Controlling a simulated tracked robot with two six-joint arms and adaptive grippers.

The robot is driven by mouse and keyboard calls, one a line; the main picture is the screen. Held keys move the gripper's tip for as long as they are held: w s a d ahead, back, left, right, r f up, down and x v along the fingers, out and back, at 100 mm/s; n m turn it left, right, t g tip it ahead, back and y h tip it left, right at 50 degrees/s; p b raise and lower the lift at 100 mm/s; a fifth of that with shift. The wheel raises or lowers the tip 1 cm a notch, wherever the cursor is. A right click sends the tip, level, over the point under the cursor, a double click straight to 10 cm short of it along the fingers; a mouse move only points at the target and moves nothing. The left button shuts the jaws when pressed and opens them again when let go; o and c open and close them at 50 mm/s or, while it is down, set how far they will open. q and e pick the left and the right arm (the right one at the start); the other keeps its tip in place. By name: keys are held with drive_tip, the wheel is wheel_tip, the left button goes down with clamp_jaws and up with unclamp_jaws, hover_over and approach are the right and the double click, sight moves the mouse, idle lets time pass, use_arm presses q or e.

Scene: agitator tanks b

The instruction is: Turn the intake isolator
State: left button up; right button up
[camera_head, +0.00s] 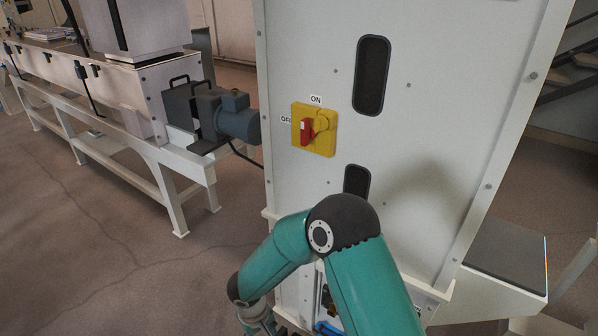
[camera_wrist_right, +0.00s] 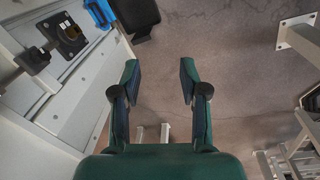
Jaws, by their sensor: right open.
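The intake isolator (camera_head: 314,129) is a yellow square plate with a red handle (camera_head: 307,131) on the pale cabinet front. An ON label sits above it and an OFF label at its left. The handle stands out from the plate and looks roughly upright; its exact setting is hard to tell. My right arm reaches in from below, its wrist low at the left, below the isolator and well apart from it. In the right wrist view my right gripper (camera_wrist_right: 158,80) is open and empty, pointing over the floor beside the cabinet. My left gripper is not in view.
The cabinet (camera_head: 300,60) has dark slotted windows. A motor (camera_head: 232,118) on a white-framed bench stands at its left. In the right wrist view a black knob-like part (camera_wrist_right: 36,60) and a blue part (camera_wrist_right: 98,12) are at upper left. Floor (camera_head: 110,230) is clear at left.

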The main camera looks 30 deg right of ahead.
drive_tip(key=w+d+r+m+t+h+b, duration=0.1)
drive_tip(key=w+d+r+h, duration=0.1)
drive_tip(key=w, duration=0.2)
drive_tip(key=w+d+r+t+h+b, duration=0.1)
drive_tip(key=w+d+r, duration=0.1)
drive_tip(key=w+r, duration=0.15)
drive_tip(key=m+t+h+b, duration=0.4)
drive_tip(key=m+h+b, duration=0.1)
drive_tip(key=m+h, duration=0.75)
approach(303, 129)
use_arm(q)
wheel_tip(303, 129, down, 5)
drive_tip(key=p, duration=0.3)
drive_tip(key=shift+p, duration=0.35)
use_arm(e)
drive_tip(key=shift+m, duration=0.35)
drive_tip(key=x, duration=0.9)
drive_tip(key=shift+w+d, duration=0.1)
drive_tip(key=shift+d, duration=0.25)
